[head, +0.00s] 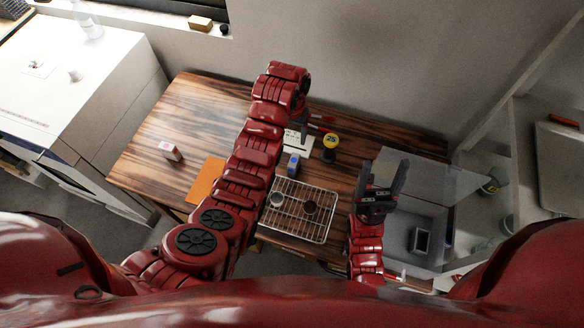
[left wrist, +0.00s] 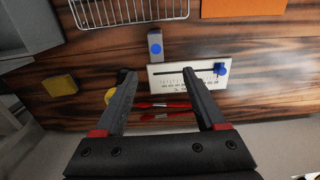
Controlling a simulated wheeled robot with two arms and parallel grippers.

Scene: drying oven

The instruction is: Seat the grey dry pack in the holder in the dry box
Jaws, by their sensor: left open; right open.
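A light grey round piece (head: 277,199), which looks like the grey dry pack, lies on the wire rack (head: 326,232) near the table's front edge. A dark round piece (head: 310,206) lies beside it. The grey dry box (head: 398,222) stands at the table's right end, its clear lid (head: 428,172) raised. Inside is a small dark-framed holder (head: 420,240). My left gripper (head: 304,124) is beyond the rack, near the back of the table. Its open, empty fingers show in the left wrist view (left wrist: 159,74). My right gripper (head: 386,168) is open and empty, over the box's left side.
A white scale card (left wrist: 190,76) and red sticks (left wrist: 165,107) lie below my left gripper. A grey block with a blue dot (head: 292,163), a yellow-topped piece (head: 331,140), an orange mat (head: 205,181) and a small white-and-red box (head: 170,150) are on the table.

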